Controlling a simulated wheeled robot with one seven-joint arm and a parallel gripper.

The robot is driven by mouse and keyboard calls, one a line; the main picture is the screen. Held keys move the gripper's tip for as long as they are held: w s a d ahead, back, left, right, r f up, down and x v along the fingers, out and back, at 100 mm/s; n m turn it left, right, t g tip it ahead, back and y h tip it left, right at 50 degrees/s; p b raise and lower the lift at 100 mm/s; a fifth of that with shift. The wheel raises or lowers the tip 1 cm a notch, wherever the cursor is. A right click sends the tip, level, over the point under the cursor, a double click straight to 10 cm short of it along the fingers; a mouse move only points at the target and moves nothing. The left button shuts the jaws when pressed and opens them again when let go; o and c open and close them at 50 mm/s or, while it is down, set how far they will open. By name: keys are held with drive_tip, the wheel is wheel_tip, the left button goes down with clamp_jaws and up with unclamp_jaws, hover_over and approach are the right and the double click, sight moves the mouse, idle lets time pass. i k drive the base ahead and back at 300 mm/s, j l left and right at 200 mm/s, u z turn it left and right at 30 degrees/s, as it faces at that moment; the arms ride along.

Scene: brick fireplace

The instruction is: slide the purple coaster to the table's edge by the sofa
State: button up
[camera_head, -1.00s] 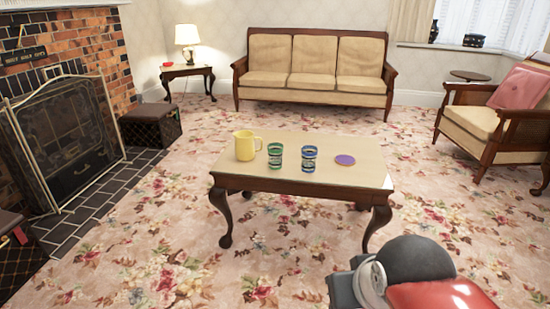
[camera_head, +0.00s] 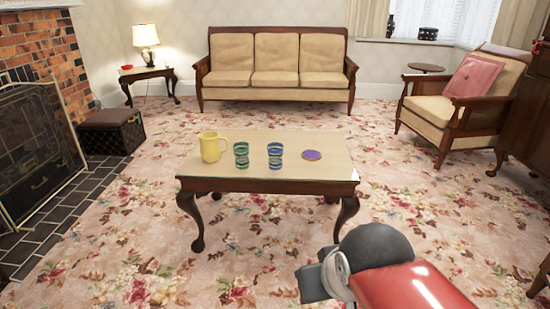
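The purple coaster (camera_head: 312,155) is a flat disc with an orange-red rim. It lies on the right part of the low wooden coffee table (camera_head: 230,181). The beige sofa (camera_head: 276,66) stands beyond the table's far edge, against the back wall, with carpet between. My arm shows at the lower right, red and dark grey, in front of the table's right end. My gripper's fingers cannot be made out, so whether it is open or shut is hidden.
A yellow mug (camera_head: 211,148), a green-banded glass (camera_head: 241,155) and a blue-banded glass (camera_head: 275,155) stand left of the coaster. An armchair (camera_head: 463,100) is at the right, a fireplace screen (camera_head: 35,150) at the left. Carpet right of the table is clear.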

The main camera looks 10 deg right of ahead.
sight(311, 156)
drive_tip(key=i+l+z, duration=0.65)
drive_tip(key=i, duration=0.2)
drive_tip(key=i+l+z, duration=0.15)
drive_tip(key=i+z, duration=0.15)
drive_tip(key=i, duration=0.15)
